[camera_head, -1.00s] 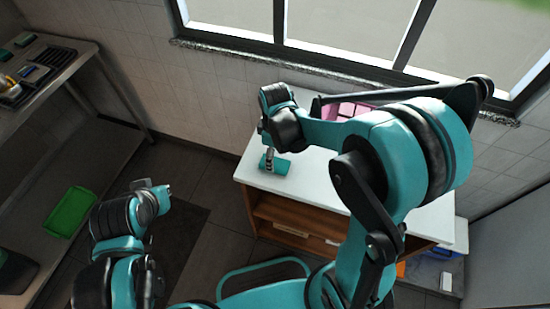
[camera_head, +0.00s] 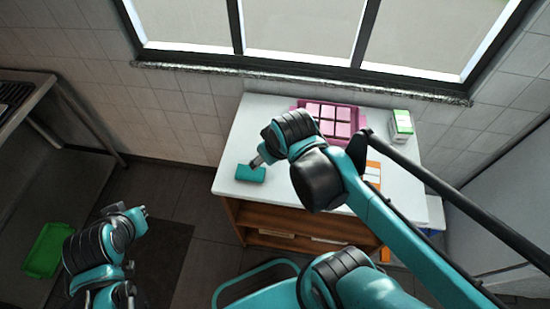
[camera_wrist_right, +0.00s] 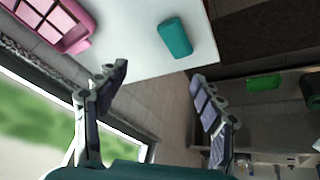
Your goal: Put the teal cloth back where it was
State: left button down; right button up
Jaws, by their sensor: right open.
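The teal cloth (camera_head: 250,173) lies as a small folded block near the left front edge of the white cabinet top. In the right wrist view the cloth (camera_wrist_right: 175,38) is whole and uncovered, beyond the fingertips and apart from them. My right gripper (camera_head: 256,161) is just behind the cloth in the head view. Its two fingers are spread and empty in the right wrist view (camera_wrist_right: 160,80). My left gripper (camera_head: 138,212) hangs at the lower left, away from the cabinet; its fingers are too small to read.
A pink tray (camera_head: 301,103) with several pale pink blocks stands at the back of the white top (camera_head: 240,135). A green and white box (camera_head: 402,124) and an orange and white item (camera_head: 373,174) are to the right. A green tray (camera_head: 47,250) is at the far left.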

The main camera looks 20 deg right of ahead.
jog(key=s+m+t, duration=0.1)
jog(key=s+d+m+t, duration=0.1)
jog(key=m, duration=0.1)
jog(key=shift+s, duration=0.2)
